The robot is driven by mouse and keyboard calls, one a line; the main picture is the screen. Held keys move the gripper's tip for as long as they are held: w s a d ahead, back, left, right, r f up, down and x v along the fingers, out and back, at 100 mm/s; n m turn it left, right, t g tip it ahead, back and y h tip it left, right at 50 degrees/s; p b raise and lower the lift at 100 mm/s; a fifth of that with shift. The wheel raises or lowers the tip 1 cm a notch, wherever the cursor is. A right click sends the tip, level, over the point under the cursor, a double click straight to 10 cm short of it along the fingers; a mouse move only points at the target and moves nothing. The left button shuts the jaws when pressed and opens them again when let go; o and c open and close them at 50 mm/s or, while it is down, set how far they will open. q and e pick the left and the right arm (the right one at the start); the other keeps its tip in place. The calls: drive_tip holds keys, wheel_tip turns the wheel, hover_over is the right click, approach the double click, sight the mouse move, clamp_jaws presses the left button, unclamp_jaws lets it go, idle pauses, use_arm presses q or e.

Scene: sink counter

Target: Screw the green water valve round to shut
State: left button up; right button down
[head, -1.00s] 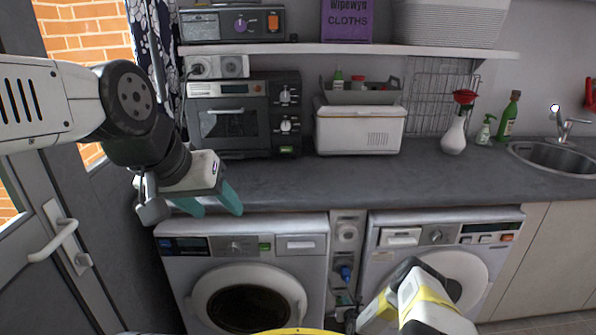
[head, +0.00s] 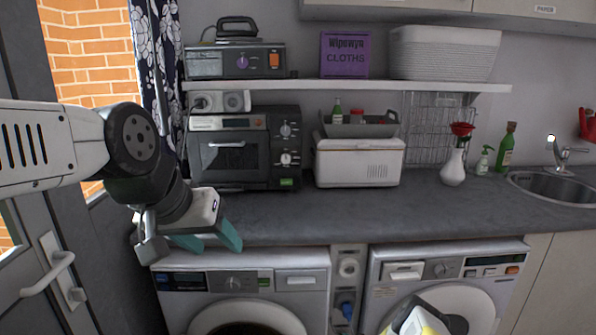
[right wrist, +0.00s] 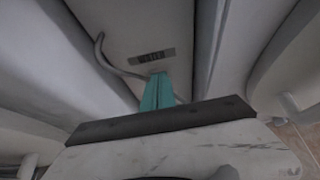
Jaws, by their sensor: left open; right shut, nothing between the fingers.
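I cannot make out the green valve in either view. In the head view, a blue fitting (head: 346,307) sits in the narrow panel between the two washing machines, and the space below it is cut off. My left gripper (head: 208,242) is open and empty, its teal fingers in front of the counter's edge above the left washer. My right forearm (head: 416,321) shows at the bottom, but its gripper is outside that view. In the right wrist view my right gripper (right wrist: 157,93) is shut and empty, pointing into a narrow pale space.
The left washer (head: 235,283) and right washer (head: 440,270) flank the gap under the grey counter (head: 290,213). In the right wrist view a bent grey pipe (right wrist: 108,61) runs near a dark label (right wrist: 153,56), with pale walls close on both sides.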

drive_tip(key=shift+f, duration=0.35)
idle(0.4)
drive_tip(key=shift+a, duration=0.6)
idle(0.4)
drive_tip(key=shift+r, duration=0.15)
drive_tip(key=s, duration=0.6)
drive_tip(key=shift+r, duration=0.25)
idle(0.3)
